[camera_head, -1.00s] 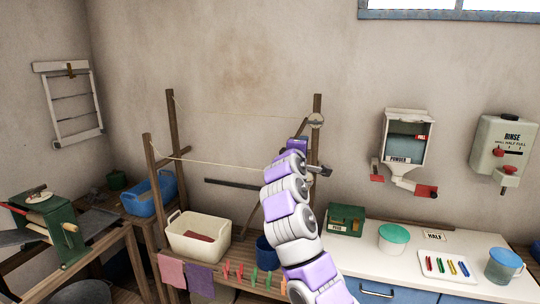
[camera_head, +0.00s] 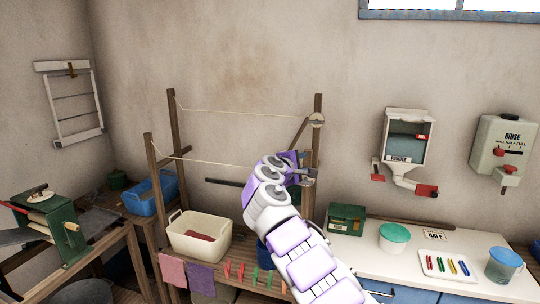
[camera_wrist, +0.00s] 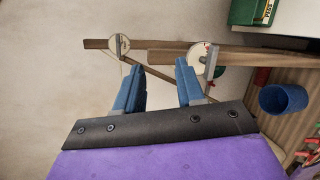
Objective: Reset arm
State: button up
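My gripper (camera_head: 306,176) is in front of the right post (camera_head: 317,165) of the wooden clothesline frame, with my purple and white arm bent up toward it from the lower right. In the wrist view its two blue fingers (camera_wrist: 160,88) stand apart with nothing between them, so it is open and empty. Two round pulleys show beyond the fingers, one at the left (camera_wrist: 119,44) and one at the right (camera_wrist: 206,60). The arm covers most of the blue cup below it in the head view; the cup (camera_wrist: 283,99) shows whole in the wrist view.
A cream basin (camera_head: 199,238) with a reddish cloth inside stands at the left of the arm, with clothespins along the bench edge. A green box (camera_head: 346,219), a teal-lidded tub (camera_head: 394,237) and a white peg tray (camera_head: 447,262) stand on the right counter. Powder (camera_head: 406,140) and rinse (camera_head: 502,143) dispensers hang on the wall.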

jog(key=s+d+f+m+g, duration=0.1)
jog(key=s+d+m+g, duration=0.4)
jog(key=s+d, duration=0.7)
jog(key=s+d+f+m+g, duration=0.1)
jog(key=s+d+m+g, duration=0.6)
jog(key=s, duration=0.9)
jog(key=s+a+f+m+g+y, duration=0.1)
jog(key=s+a+f+y, duration=0.2)
jog(key=s, duration=0.9)
jog(key=s+a+f+m+g+y, duration=0.1)
jog(key=s+a+f+y, duration=0.2)
jog(key=s+a+f, duration=0.4)
jog(key=s+a+f+g+y, duration=0.1)
jog(key=s+a+f, duration=0.4)
jog(key=s, duration=1.3)
notch_tip(320, 180, down, 4)
jog(key=shift+r+m+y, duration=0.1)
jog(key=shift+m+y, duration=0.3)
jog(key=shift+y, duration=0.5)
jog(key=shift+s, duration=0.1)
